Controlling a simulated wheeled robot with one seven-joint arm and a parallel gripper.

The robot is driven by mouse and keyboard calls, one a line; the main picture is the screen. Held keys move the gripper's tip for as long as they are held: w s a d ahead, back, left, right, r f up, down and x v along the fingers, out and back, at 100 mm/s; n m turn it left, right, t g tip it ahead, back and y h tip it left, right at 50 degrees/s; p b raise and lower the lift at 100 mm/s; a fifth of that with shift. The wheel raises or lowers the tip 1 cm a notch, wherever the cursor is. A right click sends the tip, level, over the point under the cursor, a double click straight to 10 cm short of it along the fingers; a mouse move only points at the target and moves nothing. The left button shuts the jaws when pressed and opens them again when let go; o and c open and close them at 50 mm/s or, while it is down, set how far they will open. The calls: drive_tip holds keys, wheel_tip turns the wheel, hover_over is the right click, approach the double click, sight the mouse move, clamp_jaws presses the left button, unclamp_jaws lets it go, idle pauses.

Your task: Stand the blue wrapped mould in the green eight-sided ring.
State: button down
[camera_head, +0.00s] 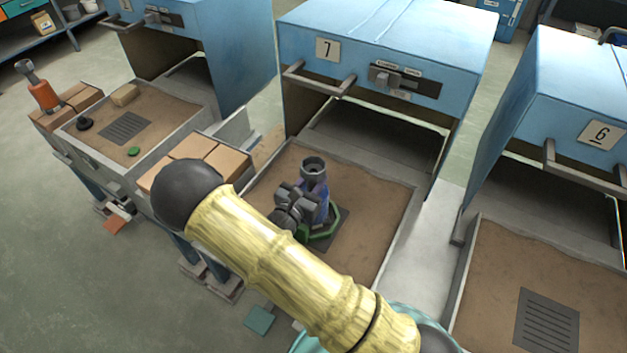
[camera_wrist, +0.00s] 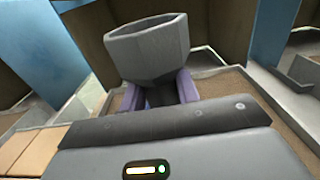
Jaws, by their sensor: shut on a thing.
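The blue wrapped mould (camera_head: 322,208) is upright, with a grey cup-like rim (camera_head: 314,166) on top. It stands at or just above the green eight-sided ring (camera_head: 334,236) on the sand tray in front of oven 7. My gripper (camera_head: 308,205) is shut on the mould from the near left side. The gripper hides the mould's lower left and part of the ring. I cannot tell whether the mould's foot touches the floor of the ring. In the wrist view the mould's grey rim (camera_wrist: 148,45) looks close to upright, with bluish-purple parts below it.
Oven 7 (camera_head: 385,50) is open behind the tray (camera_head: 380,205). Bricks (camera_head: 208,155) line its left edge. A left tray (camera_head: 165,112) holds a tan block, a dark object and a small green piece. Oven 6 (camera_head: 570,100) stands right, with a dark grate (camera_head: 545,322) in its tray.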

drive_tip(key=shift+f, duration=0.2)
drive_tip(key=shift+d+f, duration=0.1)
drive_tip(key=shift+f, duration=0.25)
drive_tip(key=c, duration=1)
unclamp_jaws()
drive_tip(key=shift+c, duration=0.2)
drive_tip(key=shift+r, duration=0.5)
drive_tip(key=b+v, duration=0.2)
drive_tip(key=v, duration=1)
drive_tip(key=shift+f, duration=0.2)
drive_tip(key=shift+s, duration=0.1)
